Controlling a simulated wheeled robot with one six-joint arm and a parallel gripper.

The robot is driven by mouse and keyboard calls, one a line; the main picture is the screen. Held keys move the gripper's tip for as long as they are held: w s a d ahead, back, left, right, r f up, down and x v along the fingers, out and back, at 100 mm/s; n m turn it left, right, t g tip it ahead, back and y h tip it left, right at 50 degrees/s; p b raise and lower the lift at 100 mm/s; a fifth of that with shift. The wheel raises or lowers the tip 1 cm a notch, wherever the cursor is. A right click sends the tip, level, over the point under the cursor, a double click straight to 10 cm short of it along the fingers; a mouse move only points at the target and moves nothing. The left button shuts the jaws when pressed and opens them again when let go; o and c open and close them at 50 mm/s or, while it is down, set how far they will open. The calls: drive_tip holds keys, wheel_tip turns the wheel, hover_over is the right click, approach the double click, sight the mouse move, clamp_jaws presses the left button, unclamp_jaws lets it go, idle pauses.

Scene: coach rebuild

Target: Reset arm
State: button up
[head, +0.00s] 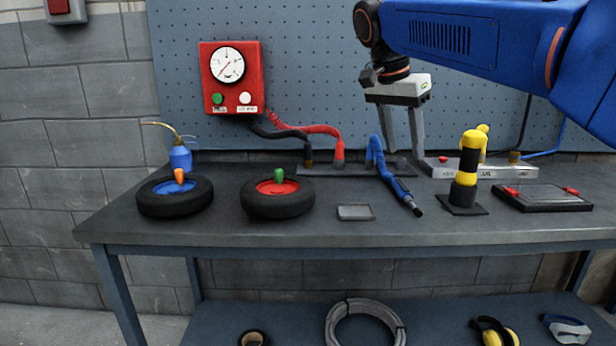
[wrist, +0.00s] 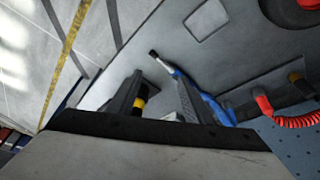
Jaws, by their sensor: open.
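My gripper (head: 402,135) hangs from my blue arm above the back of the workbench, its two grey fingers apart and pointing down, with nothing between them in the head view. In the wrist view my gripper (wrist: 155,95) is also open. A blue jointed tool (head: 390,175) with a dark tip stands below and in front of the fingers; it also shows in the wrist view (wrist: 203,92), partly hidden by a finger. I cannot tell from the head view whether the fingers touch anything.
The bench (head: 330,232) carries a blue-hubbed wheel (head: 175,207), a red-hubbed wheel (head: 277,209), a small grey plate (head: 355,212), a yellow-black device (head: 466,172) and a dark tray (head: 543,198). A red gauge box (head: 230,77) hangs behind. The bench's front strip is clear.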

drive_tip(key=s+d+f+n+t+y, duration=0.1)
drive_tip(key=s+d+f+n, duration=0.1)
drive_tip(key=s+f, duration=0.7)
drive_tip(key=s+d+f+n+y, duration=0.1)
drive_tip(key=s+d+f+n, duration=0.2)
drive_tip(key=s+f, duration=0.6)
drive_tip(key=s+d+f+n+t+y, duration=0.1)
drive_tip(key=s+d+f+n, duration=0.2)
drive_tip(key=s+f, duration=0.6)
wheel_tip(320, 180, down, 5)
drive_tip(key=n, duration=0.2)
drive_tip(key=shift+d+n+t, duration=0.2)
drive_tip(key=shift+n+t, duration=0.1)
drive_tip(key=shift+n, duration=0.1)
